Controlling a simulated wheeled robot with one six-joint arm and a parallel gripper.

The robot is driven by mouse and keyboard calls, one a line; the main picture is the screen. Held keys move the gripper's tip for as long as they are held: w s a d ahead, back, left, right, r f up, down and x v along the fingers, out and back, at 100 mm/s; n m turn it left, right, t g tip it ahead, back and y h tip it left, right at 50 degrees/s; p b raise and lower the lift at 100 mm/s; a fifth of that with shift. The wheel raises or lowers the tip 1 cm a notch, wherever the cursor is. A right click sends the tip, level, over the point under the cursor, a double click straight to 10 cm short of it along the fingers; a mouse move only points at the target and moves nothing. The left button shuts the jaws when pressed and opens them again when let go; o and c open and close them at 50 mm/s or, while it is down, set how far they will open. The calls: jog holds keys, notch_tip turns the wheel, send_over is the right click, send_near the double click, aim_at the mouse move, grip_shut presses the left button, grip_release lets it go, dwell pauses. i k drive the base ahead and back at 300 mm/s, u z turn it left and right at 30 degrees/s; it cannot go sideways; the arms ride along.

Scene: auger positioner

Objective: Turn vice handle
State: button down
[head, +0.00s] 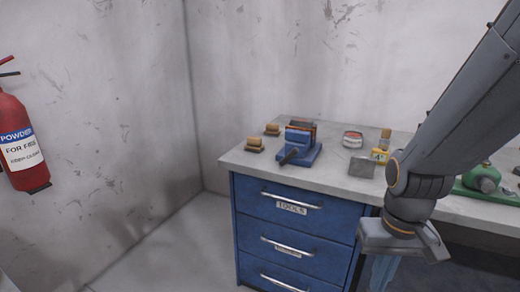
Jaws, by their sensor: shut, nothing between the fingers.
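The blue vice (309,152) stands on the left part of the grey workbench top (345,181). Its dark handle (289,156) sticks out at the front left, slanting down toward the bench's front edge. My gripper (381,276) hangs at the lower right, in front of the bench drawers and below the top's edge. It is well apart from the vice and handle. Its fingers point down and are shut with nothing between them. Their tips are partly hard to make out against the blue drawers.
Two brushes or blocks (255,145) lie left of the vice. A tin (353,139), a grey block (362,167) and a yellow can (380,155) stand right of it. A green tool (483,180) lies farther right. A red extinguisher (20,145) hangs on the left wall.

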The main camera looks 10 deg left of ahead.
aim_at(295, 151)
jog(key=u, duration=1.4)
jog(key=i, duration=1.8)
jog(key=z, duration=1.45)
